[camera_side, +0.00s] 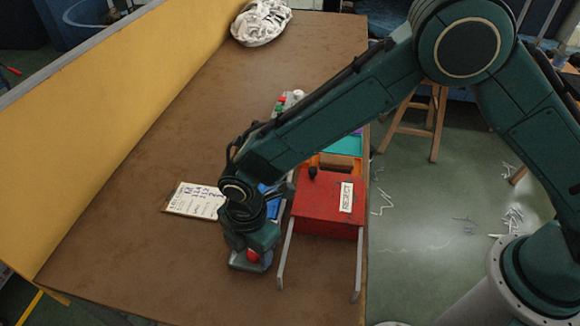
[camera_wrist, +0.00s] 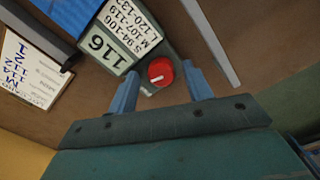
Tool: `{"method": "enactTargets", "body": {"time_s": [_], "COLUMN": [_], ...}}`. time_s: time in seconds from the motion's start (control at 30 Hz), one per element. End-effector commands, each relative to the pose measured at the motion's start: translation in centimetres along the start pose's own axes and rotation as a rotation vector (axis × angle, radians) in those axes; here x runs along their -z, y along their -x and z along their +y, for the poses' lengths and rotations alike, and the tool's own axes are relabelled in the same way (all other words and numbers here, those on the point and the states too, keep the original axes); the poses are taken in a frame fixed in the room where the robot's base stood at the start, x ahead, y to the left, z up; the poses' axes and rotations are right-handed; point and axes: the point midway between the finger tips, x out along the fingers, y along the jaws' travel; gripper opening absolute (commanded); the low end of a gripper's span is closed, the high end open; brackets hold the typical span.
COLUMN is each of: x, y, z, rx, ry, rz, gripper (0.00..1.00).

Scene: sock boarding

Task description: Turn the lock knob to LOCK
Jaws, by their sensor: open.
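The lock knob (camera_wrist: 161,73) is a round red knob with a white pointer mark, on a dark grey unit (camera_wrist: 172,57). In the wrist view it sits between the two blue fingers of my gripper (camera_wrist: 160,80), which are open on either side with gaps to it. In the side view the red knob (camera_side: 254,256) shows low under my gripper (camera_side: 250,248), partly covered. I cannot read LOCK lettering or tell which setting the pointer marks.
A red REJECT box (camera_side: 318,212) stands to the right, with grey rails (camera_side: 285,258) reaching forward. A written card (camera_side: 192,201) lies on the left. A basket of white cloth (camera_side: 261,22) is at the back. The yellow wall (camera_side: 130,110) borders the brown table (camera_side: 215,120), mostly clear along its left.

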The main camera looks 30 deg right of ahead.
Motion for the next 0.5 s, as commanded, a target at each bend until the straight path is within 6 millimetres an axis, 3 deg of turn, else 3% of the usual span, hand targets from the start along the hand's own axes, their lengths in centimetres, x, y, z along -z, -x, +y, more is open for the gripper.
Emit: {"method": "enactTargets", "body": {"time_s": [0.4, 0.5], "x": [0.1, 0.1], "y": [0.0, 1.5], "z": [-0.2, -0.1], "rx": [0.004, 0.001], "ry": [0.286, 0.294], "rz": [0.001, 0.002], "gripper": [0.50, 0.50]}}
